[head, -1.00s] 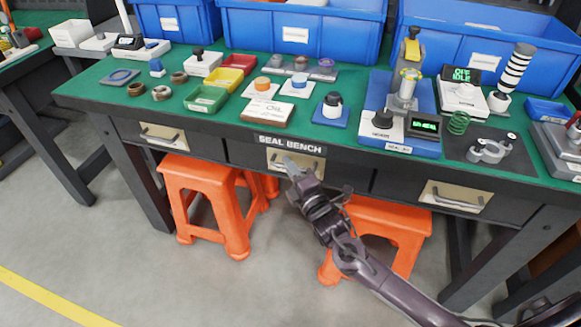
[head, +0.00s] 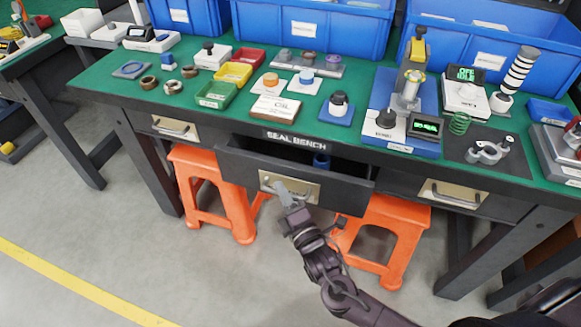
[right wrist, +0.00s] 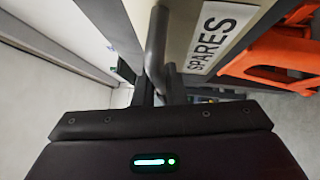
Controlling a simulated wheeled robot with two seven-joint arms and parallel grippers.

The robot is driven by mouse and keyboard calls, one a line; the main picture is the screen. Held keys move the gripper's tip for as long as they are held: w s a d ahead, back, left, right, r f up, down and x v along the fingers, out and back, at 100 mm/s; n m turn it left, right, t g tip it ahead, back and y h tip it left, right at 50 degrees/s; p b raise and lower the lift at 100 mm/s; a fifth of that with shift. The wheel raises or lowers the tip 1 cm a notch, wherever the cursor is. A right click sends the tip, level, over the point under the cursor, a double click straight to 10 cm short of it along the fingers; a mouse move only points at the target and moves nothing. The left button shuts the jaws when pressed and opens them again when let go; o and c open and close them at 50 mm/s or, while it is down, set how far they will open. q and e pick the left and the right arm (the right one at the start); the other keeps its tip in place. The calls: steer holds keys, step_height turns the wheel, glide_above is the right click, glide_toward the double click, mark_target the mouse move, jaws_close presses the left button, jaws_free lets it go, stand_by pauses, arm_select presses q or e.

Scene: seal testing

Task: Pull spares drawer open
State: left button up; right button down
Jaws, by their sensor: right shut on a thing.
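The spares drawer (head: 235,170) is the middle drawer under the bench and stands partly open, its dark front pulled out from the bench edge. A blue round item (head: 321,161) shows inside it at the right. My right gripper (head: 284,194) is at the drawer's metal handle plate, shut on the handle bar. In the right wrist view the grey handle bar (right wrist: 156,45) runs down to the jaws, beside a label reading SPARES (right wrist: 219,38). The fingertips are mostly hidden there. My left gripper is not in view.
Orange stools (head: 212,195) stand under the bench, left and right of my right arm. Closed drawers with handles flank the middle one. The green bench top (head: 130,97) holds small trays, rings and a press. The floor in front is clear.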

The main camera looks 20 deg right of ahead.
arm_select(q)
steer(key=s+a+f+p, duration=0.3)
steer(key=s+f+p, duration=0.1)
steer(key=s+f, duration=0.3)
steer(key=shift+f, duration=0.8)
arm_select(e)
steer(key=s+a, duration=0.7)
steer(key=s, duration=0.3)
steer(key=shift+s+a, duration=0.15)
steer(key=shift+s, duration=0.25)
steer(key=c, duration=1.5)
jaws_free()
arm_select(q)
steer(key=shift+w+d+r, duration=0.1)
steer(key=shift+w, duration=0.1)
arm_select(e)
steer(key=v, duration=0.7)
steer(key=shift+s+f, duration=0.15)
steer(key=shift+s, duration=0.25)
